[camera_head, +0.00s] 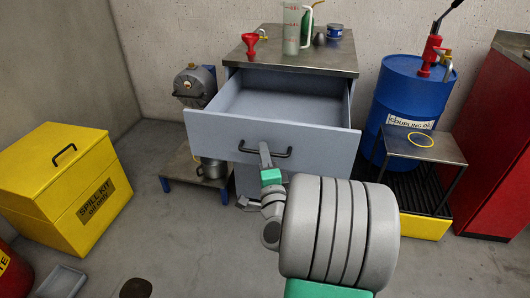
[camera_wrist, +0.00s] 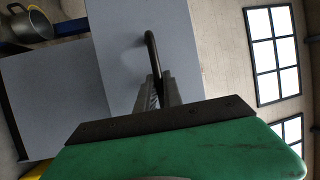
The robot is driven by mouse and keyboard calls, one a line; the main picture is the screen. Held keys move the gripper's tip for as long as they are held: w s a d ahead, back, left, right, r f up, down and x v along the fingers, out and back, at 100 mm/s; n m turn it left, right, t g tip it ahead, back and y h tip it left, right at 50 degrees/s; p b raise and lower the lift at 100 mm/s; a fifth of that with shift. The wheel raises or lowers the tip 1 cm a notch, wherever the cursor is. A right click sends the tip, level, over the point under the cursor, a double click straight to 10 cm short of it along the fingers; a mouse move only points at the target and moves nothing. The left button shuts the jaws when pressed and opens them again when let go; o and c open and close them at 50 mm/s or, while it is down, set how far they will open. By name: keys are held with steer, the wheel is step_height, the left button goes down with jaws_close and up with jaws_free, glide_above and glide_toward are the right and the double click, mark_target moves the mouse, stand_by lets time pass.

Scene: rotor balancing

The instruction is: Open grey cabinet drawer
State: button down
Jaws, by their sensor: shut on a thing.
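The grey cabinet (camera_head: 344,55) stands against the back wall with a dark metal top. Its top drawer (camera_head: 215,133) is pulled well out, and its inside looks empty. A black bar handle (camera_head: 283,154) sits on the drawer front. In the wrist view, the fingers of my gripper (camera_wrist: 160,88) close around the dark handle (camera_wrist: 152,50) beside the grey drawer front (camera_wrist: 115,45). My arm hides much of the cabinet below the drawer.
A yellow spill kit box (camera_head: 50,185) stands on the left. A blue drum (camera_head: 405,95) with a red pump stands on the right, behind a small metal table (camera_head: 440,148). A red cabinet (camera_head: 495,150) is at the far right. A jug (camera_head: 291,30) and a red funnel (camera_head: 251,42) stand on the cabinet top.

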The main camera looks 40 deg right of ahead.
steer(key=c, duration=1.5)
jaws_free()
steer(key=b+v, duration=0.2)
steer(key=v, duration=0.5)
steer(key=shift+s, duration=0.35)
steer(key=shift+a+f, duration=0.1)
steer(key=shift+a, duration=0.05)
